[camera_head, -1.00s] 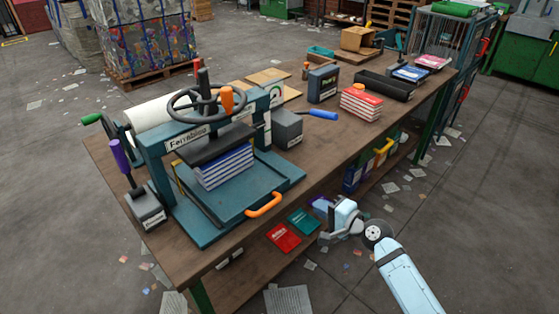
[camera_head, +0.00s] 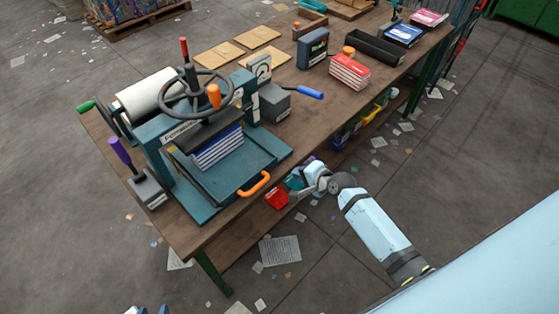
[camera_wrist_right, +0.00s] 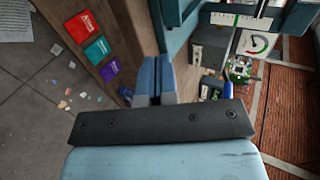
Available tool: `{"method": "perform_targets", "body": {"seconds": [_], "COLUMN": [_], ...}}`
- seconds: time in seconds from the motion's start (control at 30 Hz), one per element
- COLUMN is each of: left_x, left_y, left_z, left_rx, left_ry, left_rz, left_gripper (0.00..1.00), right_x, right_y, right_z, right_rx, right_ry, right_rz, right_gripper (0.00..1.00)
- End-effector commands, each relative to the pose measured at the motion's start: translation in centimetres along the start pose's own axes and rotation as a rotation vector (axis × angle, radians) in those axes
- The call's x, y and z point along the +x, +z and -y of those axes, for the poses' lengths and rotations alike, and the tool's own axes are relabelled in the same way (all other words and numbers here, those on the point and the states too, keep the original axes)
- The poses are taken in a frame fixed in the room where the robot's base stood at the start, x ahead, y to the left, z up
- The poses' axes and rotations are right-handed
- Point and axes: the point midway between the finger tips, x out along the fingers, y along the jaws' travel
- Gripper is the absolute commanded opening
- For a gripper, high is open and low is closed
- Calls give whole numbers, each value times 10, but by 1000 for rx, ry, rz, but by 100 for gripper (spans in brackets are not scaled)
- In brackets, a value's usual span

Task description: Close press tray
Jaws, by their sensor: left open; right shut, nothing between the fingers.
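The teal press tray (camera_head: 233,180) with its orange handle (camera_head: 254,184) sticks out from the press frame (camera_head: 152,140) toward the table's front edge. A stack of blue-and-white books (camera_head: 218,150) sits under the press plate. My right gripper (camera_head: 303,183) is in front of the table edge, to the right of the handle and apart from it. Its fingers (camera_wrist_right: 154,78) are shut and empty in the right wrist view. My left gripper (camera_head: 148,310) shows only its tips at the bottom edge of the head view. It is open, in front of the table and away from the tray.
A handwheel (camera_head: 195,92) tops the press. A grey block with a blue lever (camera_head: 308,92) stands right of it; a purple-handled block (camera_head: 147,190) stands left. Red books (camera_head: 350,72) and a black bin (camera_head: 388,48) lie farther right. A red booklet (camera_head: 277,199) lies on the lower shelf.

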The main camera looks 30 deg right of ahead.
Motion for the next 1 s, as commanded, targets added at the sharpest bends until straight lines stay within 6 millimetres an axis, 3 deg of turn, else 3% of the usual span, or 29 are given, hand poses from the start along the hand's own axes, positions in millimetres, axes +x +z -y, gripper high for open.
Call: {"method": "perform_targets", "body": {"seconds": [0.2, 0.4, 1.0], "left_x": [-1, -5, -5], "left_y": [-4, -10, -8], "left_z": [-1, -1, 0], "left_rx": [0, 1, -1], "left_ry": [1, 2, -1], "left_rz": [-5, -6, -4], "left_gripper": [43, 43, 43], "right_x": [48, 72, 86], "right_y": [0, 0, 0], "right_z": [1, 16, 22], "right_rx": [1, 0, 0], "right_ry": [0, 0, -1], "right_rz": [2, 0, 0], "right_gripper": [0, 0, 0]}}
